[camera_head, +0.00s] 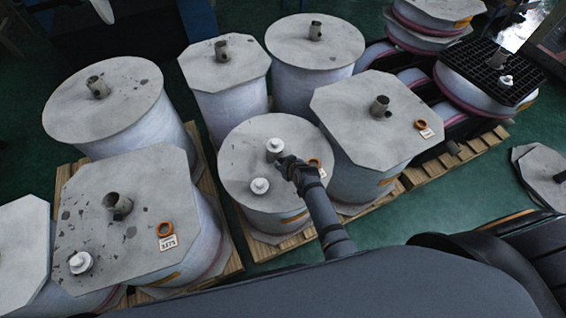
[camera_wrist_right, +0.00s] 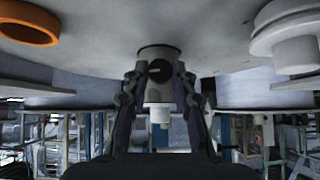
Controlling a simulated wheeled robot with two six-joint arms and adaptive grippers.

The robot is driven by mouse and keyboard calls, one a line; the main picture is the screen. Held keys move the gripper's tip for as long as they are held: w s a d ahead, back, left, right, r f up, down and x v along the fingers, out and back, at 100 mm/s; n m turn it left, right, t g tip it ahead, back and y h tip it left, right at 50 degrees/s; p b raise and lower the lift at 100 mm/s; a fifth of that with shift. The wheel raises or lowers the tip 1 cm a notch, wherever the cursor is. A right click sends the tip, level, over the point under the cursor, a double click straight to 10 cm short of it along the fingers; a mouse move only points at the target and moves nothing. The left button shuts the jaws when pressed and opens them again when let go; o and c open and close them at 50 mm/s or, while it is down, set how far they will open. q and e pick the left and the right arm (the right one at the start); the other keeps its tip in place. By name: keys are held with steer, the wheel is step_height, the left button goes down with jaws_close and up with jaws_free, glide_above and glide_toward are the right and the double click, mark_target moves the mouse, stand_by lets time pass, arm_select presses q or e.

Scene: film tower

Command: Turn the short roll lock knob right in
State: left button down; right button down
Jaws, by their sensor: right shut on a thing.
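The short roll (camera_head: 235,165) stands upright in the middle of the head view, under a round grey disc. At the disc's centre is the pale lock knob (camera_head: 275,147), partly behind my right gripper (camera_head: 284,162). In the wrist view the knob (camera_wrist_right: 159,92) shows as a pale stub with a narrower white tip, set against a grey collar with a dark round hole. My right gripper (camera_wrist_right: 160,103) has a finger on each side of it and is shut on it. How far the knob sits in is hard to tell. My left gripper is not in view.
A white stepped cap (camera_head: 260,186) and an orange ring (camera_head: 314,163) lie on the same disc; both flank the knob in the wrist view. Taller rolls stand close around on wooden pallets (camera_head: 263,250). Green floor (camera_head: 450,205) is open at the right.

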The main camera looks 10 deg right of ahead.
steer(key=shift+d+y, duration=0.1)
steer(key=shift+y, duration=0.4)
steer(key=c, duration=1.1)
jaws_free()
steer(key=v, duration=1.2)
